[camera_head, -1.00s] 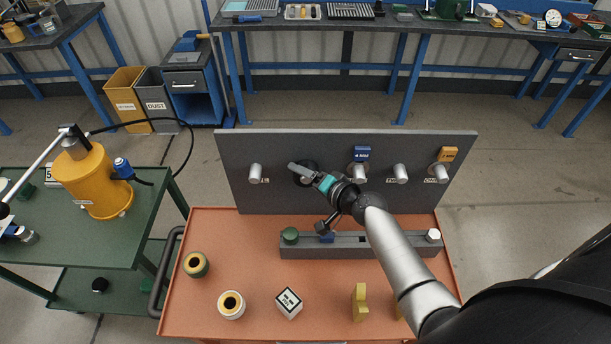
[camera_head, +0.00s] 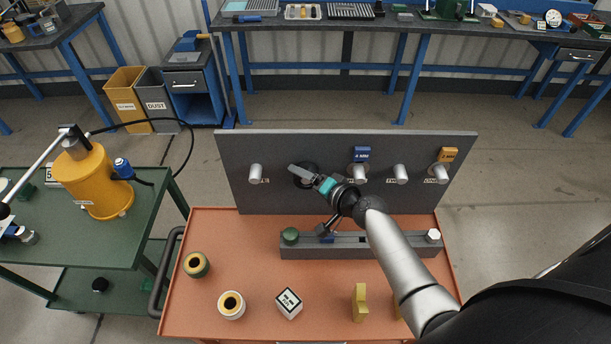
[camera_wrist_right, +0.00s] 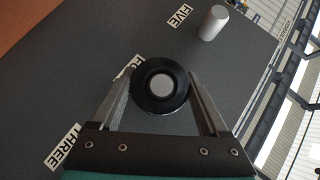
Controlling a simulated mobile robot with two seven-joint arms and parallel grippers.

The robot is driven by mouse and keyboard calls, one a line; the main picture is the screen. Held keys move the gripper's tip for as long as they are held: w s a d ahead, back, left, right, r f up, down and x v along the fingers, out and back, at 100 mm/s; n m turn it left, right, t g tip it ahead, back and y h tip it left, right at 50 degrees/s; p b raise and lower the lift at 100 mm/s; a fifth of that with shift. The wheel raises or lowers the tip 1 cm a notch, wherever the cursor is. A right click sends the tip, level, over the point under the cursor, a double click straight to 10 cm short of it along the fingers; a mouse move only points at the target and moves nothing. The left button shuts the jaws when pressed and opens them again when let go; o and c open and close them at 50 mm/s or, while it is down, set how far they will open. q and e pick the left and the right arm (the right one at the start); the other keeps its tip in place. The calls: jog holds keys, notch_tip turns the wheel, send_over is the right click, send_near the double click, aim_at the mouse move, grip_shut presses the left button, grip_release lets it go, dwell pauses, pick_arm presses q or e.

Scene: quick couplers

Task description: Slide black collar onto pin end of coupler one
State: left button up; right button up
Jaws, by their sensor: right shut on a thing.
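The black collar (camera_wrist_right: 160,109) is a dark ring in the right wrist view, with a light grey round pin end (camera_wrist_right: 161,87) showing in its centre. My right gripper (camera_wrist_right: 160,92) is shut on the collar, one finger on each side. In the head view the gripper (camera_head: 301,172) is at the dark panel, and the collar (camera_head: 310,165) is partly hidden behind it. The partly covered label beside it starts "FO" and lies between labels FIVE and THREE. The rightmost pin (camera_head: 441,173), under an orange tag, has a label too small to read. My left gripper is not in view.
The grey panel (camera_head: 230,150) carries other bare pins, including one at far left (camera_head: 255,172). A grey rail (camera_head: 385,247) lies below the panel. The orange table (camera_head: 190,315) holds two ringed pieces, a white block and yellow pieces. A yellow pump (camera_head: 95,185) stands left.

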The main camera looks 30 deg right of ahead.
jog(key=shift+s+a+p, duration=0.15)
jog(key=shift+s+a, duration=0.2)
jog(key=shift+s, duration=0.35)
jog(key=shift+s+a+p, duration=0.15)
jog(key=shift+s+a, duration=0.15)
jog(key=shift+s, duration=0.4)
jog(key=shift+s+a, duration=0.25)
jog(key=shift+s, duration=0.3)
jog(key=shift+s+a, duration=0.25)
jog(key=shift+s, duration=0.25)
jog(key=shift+r, duration=0.1)
jog(key=shift+s+a+p, duration=0.1)
jog(key=shift+s+a, duration=0.2)
jog(key=shift+s, duration=0.3)
jog(key=shift+s+a+p, duration=0.1)
jog(key=shift+s+a, duration=0.2)
jog(key=shift+s, duration=0.3)
jog(key=shift+s+a+p, duration=0.1)
jog(key=shift+s+a, duration=0.2)
jog(key=shift+s, duration=0.3)
jog(key=shift+s, duration=0.1)
